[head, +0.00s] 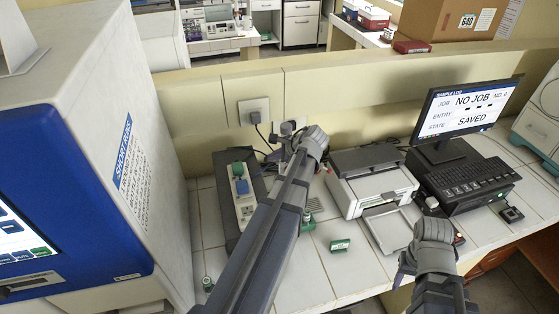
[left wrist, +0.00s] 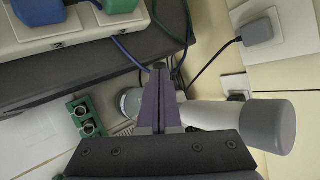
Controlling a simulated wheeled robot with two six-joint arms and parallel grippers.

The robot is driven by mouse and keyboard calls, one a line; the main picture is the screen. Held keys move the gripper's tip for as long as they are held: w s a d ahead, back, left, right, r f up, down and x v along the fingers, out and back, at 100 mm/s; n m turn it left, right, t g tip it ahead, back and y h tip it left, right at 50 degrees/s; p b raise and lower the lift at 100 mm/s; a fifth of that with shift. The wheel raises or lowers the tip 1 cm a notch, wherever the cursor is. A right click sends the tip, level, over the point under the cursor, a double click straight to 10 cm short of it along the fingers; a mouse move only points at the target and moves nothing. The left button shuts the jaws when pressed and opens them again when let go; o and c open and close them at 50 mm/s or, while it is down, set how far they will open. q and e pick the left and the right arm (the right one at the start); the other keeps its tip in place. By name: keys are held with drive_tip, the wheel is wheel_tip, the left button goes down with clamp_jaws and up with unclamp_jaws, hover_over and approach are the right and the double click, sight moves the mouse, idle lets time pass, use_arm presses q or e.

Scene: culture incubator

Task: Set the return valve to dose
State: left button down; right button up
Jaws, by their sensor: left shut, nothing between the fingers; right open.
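No part marked as a return valve or a dose setting can be made out. My left gripper (head: 285,150) reaches to the back of the bench by the wall sockets. In the left wrist view its fingers (left wrist: 160,95) are shut and empty. A white cylinder with a grey end (left wrist: 240,118) lies behind and to the right of them; whether they touch cannot be told. A green block with two round sockets (left wrist: 88,118) is left of the fingers. My right gripper (head: 402,272) is open and empty near the bench's front edge.
A power strip (head: 240,205) with blue and green plugs stands left of my left arm. A printer (head: 370,180), a monitor (head: 465,110) and a keyboard (head: 468,180) are to the right. A small green block (head: 340,245) lies on the open tiles. A blue-fronted machine (head: 75,180) fills the left.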

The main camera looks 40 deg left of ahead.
use_arm(q)
drive_tip(key=shift+a+f, duration=0.25)
use_arm(e)
drive_tip(key=shift+f, duration=0.3)
use_arm(q)
drive_tip(key=shift+s, duration=0.1)
use_arm(e)
drive_tip(key=shift+r, duration=0.1)
